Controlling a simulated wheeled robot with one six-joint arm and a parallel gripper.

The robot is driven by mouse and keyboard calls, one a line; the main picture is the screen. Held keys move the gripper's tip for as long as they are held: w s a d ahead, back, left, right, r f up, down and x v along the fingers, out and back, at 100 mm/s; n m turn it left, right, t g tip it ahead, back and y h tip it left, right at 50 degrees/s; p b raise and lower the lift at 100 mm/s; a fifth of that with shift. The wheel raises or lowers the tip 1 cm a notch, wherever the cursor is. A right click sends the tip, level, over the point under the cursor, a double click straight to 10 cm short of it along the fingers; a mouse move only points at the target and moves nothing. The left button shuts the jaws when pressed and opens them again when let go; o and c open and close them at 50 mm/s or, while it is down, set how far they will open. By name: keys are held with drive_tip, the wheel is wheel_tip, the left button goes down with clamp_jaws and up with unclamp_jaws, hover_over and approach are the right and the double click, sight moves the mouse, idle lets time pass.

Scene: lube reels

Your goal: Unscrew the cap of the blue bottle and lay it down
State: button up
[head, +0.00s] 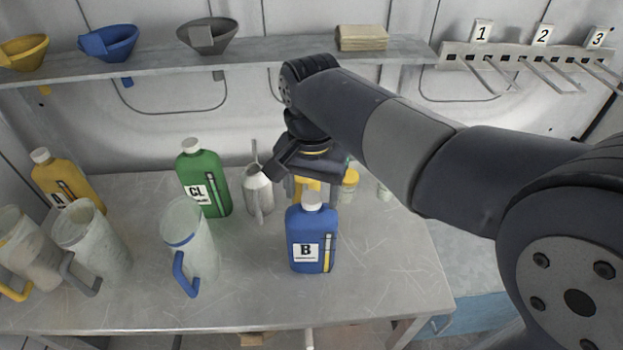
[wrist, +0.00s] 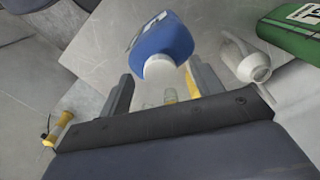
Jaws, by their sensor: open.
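The blue bottle (head: 312,240), labelled B, stands upright on the bench near its front right part. Its white cap (head: 312,199) is on its neck. In the wrist view the blue bottle (wrist: 166,38) and its white cap (wrist: 160,70) show ahead of my gripper (wrist: 160,90). The two fingers are apart, with the cap seen between them and nothing held. In the head view my gripper (head: 300,180) is just above and behind the cap, and the arm hides part of it. I cannot tell whether a finger touches the cap.
A green bottle (head: 203,180), a metal oil can (head: 258,190) and a blue-handled jug (head: 190,245) stand to the left. A yellow bottle (head: 65,182) is at the far left. A small yellow-topped container (head: 348,187) stands behind right. The bench (head: 390,270) is bare right of the blue bottle.

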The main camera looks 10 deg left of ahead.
drive_tip(key=shift+c, duration=0.4)
drive_tip(key=c, duration=0.9)
drive_tip(key=n+p, duration=0.1)
drive_tip(key=n, duration=0.2)
drive_tip(key=shift+n, duration=1.1)
drive_tip(key=n+p, duration=0.1)
drive_tip(key=n, duration=0.1)
drive_tip(key=shift+n, duration=0.3)
drive_tip(key=shift+f+n+p, duration=0.1)
drive_tip(key=shift+n+p, duration=0.2)
drive_tip(key=shift+n, duration=0.9)
